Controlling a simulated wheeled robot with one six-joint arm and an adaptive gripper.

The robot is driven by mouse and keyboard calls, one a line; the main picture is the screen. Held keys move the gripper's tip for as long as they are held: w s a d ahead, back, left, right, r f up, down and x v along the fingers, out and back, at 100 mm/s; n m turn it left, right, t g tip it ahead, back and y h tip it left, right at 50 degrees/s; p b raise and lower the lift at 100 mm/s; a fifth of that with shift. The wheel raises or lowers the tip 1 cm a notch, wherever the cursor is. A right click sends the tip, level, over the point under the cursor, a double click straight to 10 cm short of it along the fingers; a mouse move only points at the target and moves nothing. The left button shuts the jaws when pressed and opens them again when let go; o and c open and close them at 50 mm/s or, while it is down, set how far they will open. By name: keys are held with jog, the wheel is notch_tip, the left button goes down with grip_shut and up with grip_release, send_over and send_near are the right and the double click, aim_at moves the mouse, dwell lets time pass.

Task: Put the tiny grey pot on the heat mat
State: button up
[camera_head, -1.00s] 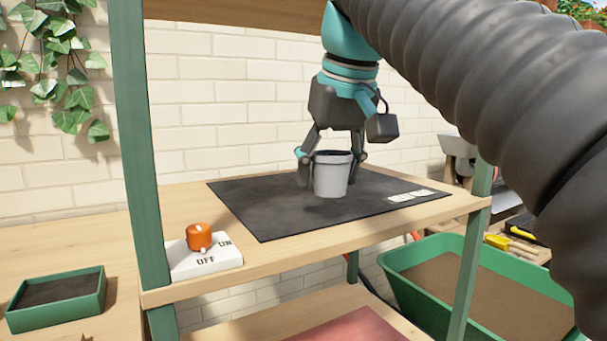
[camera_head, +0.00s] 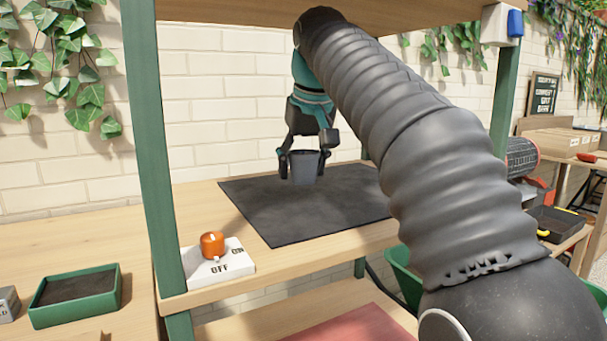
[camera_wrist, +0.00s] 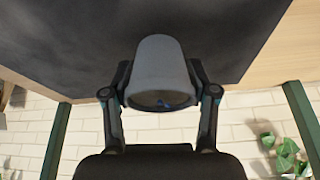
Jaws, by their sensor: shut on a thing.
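The tiny grey pot (camera_head: 304,167) is upright between the fingers of my gripper (camera_head: 303,176), over the back part of the black heat mat (camera_head: 300,216). In the wrist view, my gripper (camera_wrist: 160,78) has one finger on each side of the pot (camera_wrist: 160,68), shut on it. The heat mat (camera_wrist: 75,35) fills the area beyond the pot there. I cannot tell whether the pot's base touches the mat. My arm hides the mat's right side in the head view.
An orange-knobbed switch (camera_head: 213,255) sits at the shelf's front left. A green tray of soil (camera_head: 75,297) stands at the lower left. Green posts (camera_head: 153,150) frame the shelf, with a wooden board (camera_head: 230,10) above. The mat's front is clear.

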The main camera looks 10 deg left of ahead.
jog(key=shift+f+b, duration=0.4)
jog(key=shift+f, duration=0.6)
jog(key=shift+f, duration=0.2)
jog(key=o, duration=1.3)
jog(key=shift+s+r, duration=0.1)
jog(key=shift+r, duration=0.4)
jog(key=shift+p+v, duration=0.6)
jog(key=shift+v, duration=0.6)
jog(key=s+d+b, duration=0.1)
jog(key=s, duration=0.2)
jog(key=s+d, duration=0.2)
jog(key=s, duration=0.2)
jog(key=s+d+b, duration=0.1)
jog(key=s+d, duration=0.1)
jog(key=s, duration=0.2)
jog(key=shift+d+b, duration=0.15)
jog(key=shift+b, duration=0.2)
